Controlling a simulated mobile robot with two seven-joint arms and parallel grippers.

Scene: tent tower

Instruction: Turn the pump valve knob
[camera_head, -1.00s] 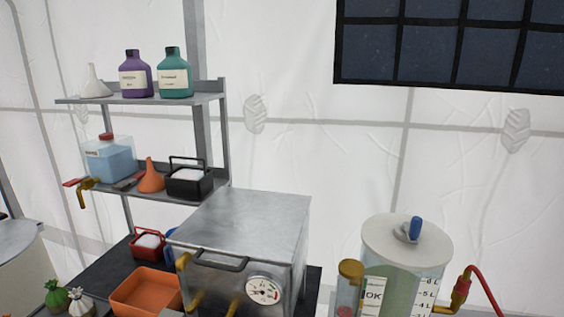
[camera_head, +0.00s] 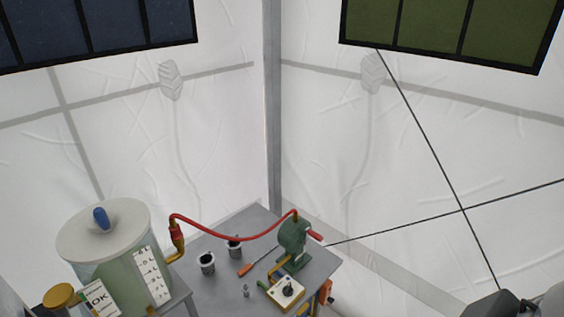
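A green pump (camera_head: 294,241) stands on a grey table in the tent corner, with a red hose (camera_head: 235,237) running from its top to a brass fitting (camera_head: 177,240) on the tank at the left. A small pale box with a dark round knob (camera_head: 287,287) sits in front of the pump, beside a yellow pipe. I cannot tell whether this knob is the pump valve knob. Neither of my grippers can be made out.
A clear tank (camera_head: 110,245) with a white lid and blue knob stands at the lower left. Two small dark cups (camera_head: 207,263), a red-handled tool (camera_head: 246,269) and a small metal piece (camera_head: 246,290) are on the grey table (camera_head: 215,292). A dark shape (camera_head: 497,304) is cut off at the lower right.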

